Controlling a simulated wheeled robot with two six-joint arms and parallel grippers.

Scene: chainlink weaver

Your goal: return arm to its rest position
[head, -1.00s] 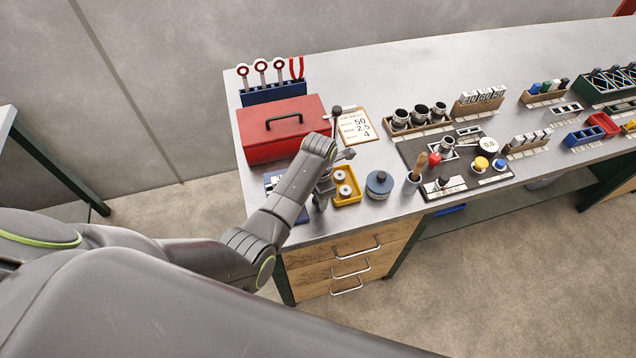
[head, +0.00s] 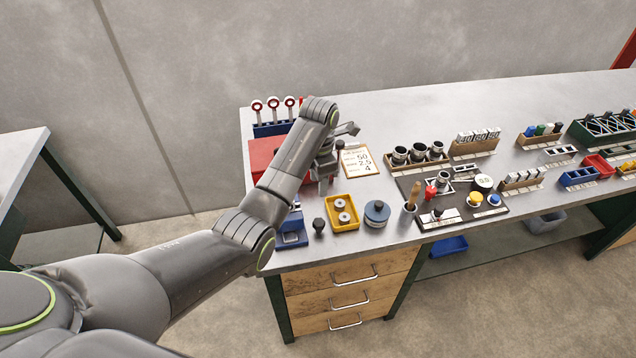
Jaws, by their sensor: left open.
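My left arm reaches in from the lower left over the left end of the workbench (head: 420,110). Its wrist is bent down, with the left gripper (head: 323,187) hanging in front of the red toolbox (head: 262,155). The gripper is open, and I see nothing held in it. Its fingertips are small and partly covered by the wrist. They appear above the bench top, behind the yellow tray (head: 331,222). My right gripper is not in view.
Close by are a small black-knobbed item (head: 319,226), a blue stand (head: 291,237), a blue round tin (head: 377,213) and a job sheet (head: 360,162). A dark mat (head: 450,203) with parts lies to the right. Free floor lies in front of the drawers.

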